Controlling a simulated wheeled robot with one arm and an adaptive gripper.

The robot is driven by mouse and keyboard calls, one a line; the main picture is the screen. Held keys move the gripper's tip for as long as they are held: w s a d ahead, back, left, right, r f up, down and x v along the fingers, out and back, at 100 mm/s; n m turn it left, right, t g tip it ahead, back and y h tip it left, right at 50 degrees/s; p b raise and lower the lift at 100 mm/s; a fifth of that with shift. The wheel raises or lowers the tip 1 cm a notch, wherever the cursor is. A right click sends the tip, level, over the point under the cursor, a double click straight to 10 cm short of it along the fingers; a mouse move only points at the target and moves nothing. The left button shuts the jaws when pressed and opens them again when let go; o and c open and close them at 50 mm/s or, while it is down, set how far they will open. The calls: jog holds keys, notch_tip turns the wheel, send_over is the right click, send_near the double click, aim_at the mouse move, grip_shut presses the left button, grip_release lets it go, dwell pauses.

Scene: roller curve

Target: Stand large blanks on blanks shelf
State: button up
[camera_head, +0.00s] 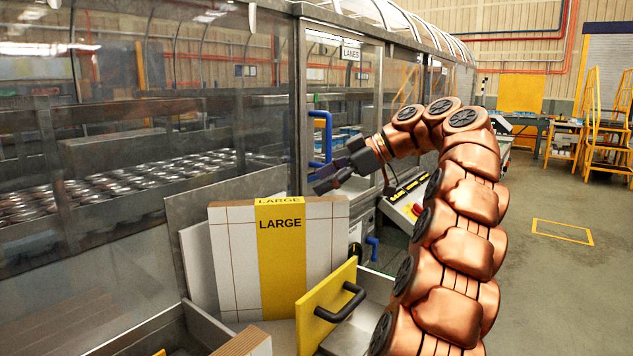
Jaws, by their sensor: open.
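A pack of large blanks (325,240), white and brown-edged with a yellow band lettered LARGE, stands upright beside the glass machine. A grey metal back plate (195,210) rises behind it. The metal shelf (205,328) under and in front of the pack shows only in part. My gripper (322,178) is open and empty, above and to the right of the pack, near the blue door handle. It is apart from the pack. My copper arm fills the right middle and hides part of what lies behind.
A yellow panel with a black handle (340,303) stands just right of the pack's front. A brown-edged stack (245,343) shows at the bottom edge. The glass enclosure (90,240) runs along the left. Floor at right is open, with a yellow marked rectangle (562,231).

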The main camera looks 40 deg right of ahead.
jog(key=p+v, duration=0.2)
jog(key=shift+s+d+r, duration=0.15)
jog(key=shift+s+r, duration=0.05)
dwell(0.7)
